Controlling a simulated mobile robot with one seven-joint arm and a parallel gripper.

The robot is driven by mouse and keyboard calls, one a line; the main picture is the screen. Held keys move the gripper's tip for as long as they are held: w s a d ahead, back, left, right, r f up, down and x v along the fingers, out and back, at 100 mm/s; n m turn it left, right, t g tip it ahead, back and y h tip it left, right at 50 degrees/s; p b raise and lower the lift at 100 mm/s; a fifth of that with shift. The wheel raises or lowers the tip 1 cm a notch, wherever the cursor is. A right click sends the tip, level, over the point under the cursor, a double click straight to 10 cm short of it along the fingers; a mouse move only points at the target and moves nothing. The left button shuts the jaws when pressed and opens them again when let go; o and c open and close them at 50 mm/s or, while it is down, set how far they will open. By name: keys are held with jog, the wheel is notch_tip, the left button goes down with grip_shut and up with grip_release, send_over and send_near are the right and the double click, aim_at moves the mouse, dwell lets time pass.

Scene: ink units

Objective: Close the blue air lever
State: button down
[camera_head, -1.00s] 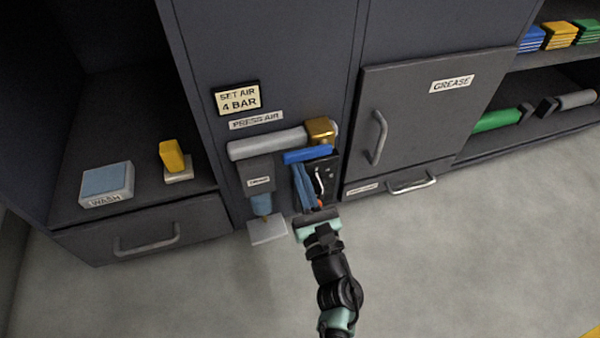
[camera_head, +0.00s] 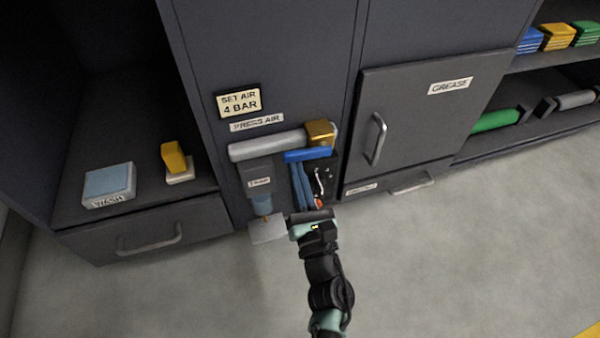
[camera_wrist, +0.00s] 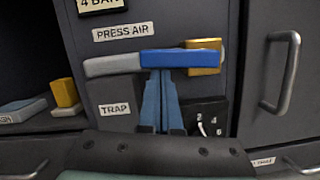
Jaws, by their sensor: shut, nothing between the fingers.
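The blue lever (camera_head: 308,154) runs sideways in front of a grey pipe, by a brass-coloured valve body (camera_head: 320,132). In the wrist view the lever (camera_wrist: 178,59) lies level, along the line of the pipe (camera_wrist: 112,65). My gripper (camera_head: 297,166) reaches up from below with its blue fingers together and nothing between them. In the wrist view the fingertips (camera_wrist: 160,73) come up to the lever's lower edge, near its left half. I cannot tell whether they touch it. The fingers cover part of the panel behind.
A grey trap unit (camera_head: 259,178) hangs left of my fingers, and a dark gauge box (camera_head: 323,175) sits close on the right. A grease cabinet door handle (camera_head: 376,139) sticks out farther right. The floor in front is clear.

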jog(key=r+m+p, duration=0.1)
jog(key=m, duration=0.1)
jog(key=r+m+h+p, duration=0.1)
jog(key=m, duration=0.1)
jog(key=shift+a+r, duration=0.2)
jog(key=r+m+h+p, duration=0.1)
jog(key=m+p, duration=0.1)
jog(key=m, duration=0.1)
jog(key=r+m+h+p, duration=0.1)
jog(key=r+m+p, duration=0.1)
jog(key=p, duration=0.1)
jog(key=d+r+m+p, duration=0.1)
jog(key=m+p, duration=0.1)
jog(key=m, duration=0.1)
jog(key=shift+w+d+r+m+g+h+p, duration=0.1)
jog(key=shift+w+r+m+g+h+p, duration=0.05)
jog(key=shift+m+g+h+p, duration=0.2)
jog(key=m+p, duration=0.2)
jog(key=p, duration=0.4)
send_near(302, 149)
jog(key=s+d+r, duration=0.1)
jog(key=s+r, duration=0.3)
jog(key=s, duration=0.2)
jog(key=shift+w+f+g, duration=0.2)
jog(key=shift+w+g, duration=0.05)
